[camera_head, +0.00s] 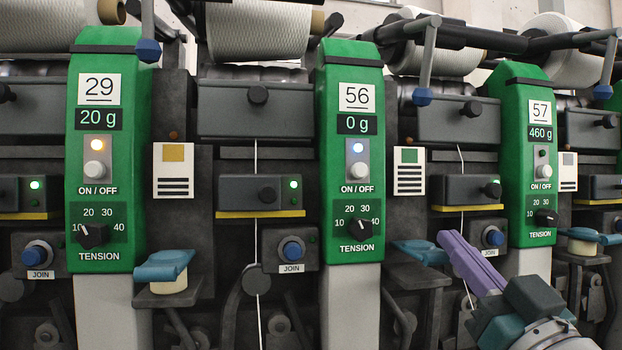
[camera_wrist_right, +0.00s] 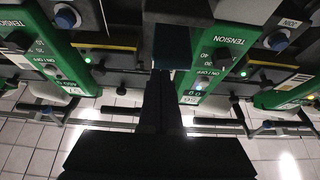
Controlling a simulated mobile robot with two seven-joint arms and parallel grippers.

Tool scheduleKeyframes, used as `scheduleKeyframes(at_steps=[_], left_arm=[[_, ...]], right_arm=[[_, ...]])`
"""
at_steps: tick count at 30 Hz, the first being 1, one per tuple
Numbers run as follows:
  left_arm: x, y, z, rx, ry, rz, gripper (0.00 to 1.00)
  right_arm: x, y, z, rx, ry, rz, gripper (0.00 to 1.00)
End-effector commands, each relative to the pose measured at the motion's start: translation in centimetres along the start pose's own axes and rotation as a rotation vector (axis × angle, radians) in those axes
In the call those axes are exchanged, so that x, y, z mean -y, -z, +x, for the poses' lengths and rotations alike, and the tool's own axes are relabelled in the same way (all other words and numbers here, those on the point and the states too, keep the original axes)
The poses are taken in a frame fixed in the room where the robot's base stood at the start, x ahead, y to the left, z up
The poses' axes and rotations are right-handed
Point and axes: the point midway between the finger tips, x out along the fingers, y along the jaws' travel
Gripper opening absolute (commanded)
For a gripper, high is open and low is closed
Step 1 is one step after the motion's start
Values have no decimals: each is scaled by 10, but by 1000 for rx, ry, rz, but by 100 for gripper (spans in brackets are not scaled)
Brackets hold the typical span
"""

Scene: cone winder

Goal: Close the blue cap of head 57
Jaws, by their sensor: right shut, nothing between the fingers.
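Head 57 (camera_head: 540,110) is the green panel at the right, its display reading 460 g. A blue cap (camera_head: 418,250) sits on a bracket between heads 56 and 57, left of head 57's JOIN button (camera_head: 493,236). I cannot tell how far it is tilted, and what lies under it is partly hidden. My right gripper (camera_head: 446,240), with purple fingers, is shut and empty, its tips just right of this cap; I cannot tell if they touch. In the right wrist view its dark fingers (camera_wrist_right: 160,90) point at a dim blue-teal patch (camera_wrist_right: 171,45). My left gripper is not in view.
Head 56 (camera_head: 357,150) and head 29 (camera_head: 105,150) stand to the left. Similar blue caps are left of head 56 (camera_head: 165,265) and right of head 57 (camera_head: 590,235). Yarn (camera_head: 462,220) runs down behind my fingers. Guide arms with blue ends (camera_head: 422,97) hang above.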

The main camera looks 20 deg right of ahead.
Motion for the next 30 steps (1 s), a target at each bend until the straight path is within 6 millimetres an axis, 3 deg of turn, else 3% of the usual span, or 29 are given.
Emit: scheduleKeyframes(at_steps=[12,17,30], left_arm=[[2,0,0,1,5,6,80],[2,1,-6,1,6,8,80],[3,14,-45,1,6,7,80]], right_arm=[[0,0,0,1,0,0,0],[0,11,6,-1,0,0,0],[0,112,58,-6,2,-1,0]])
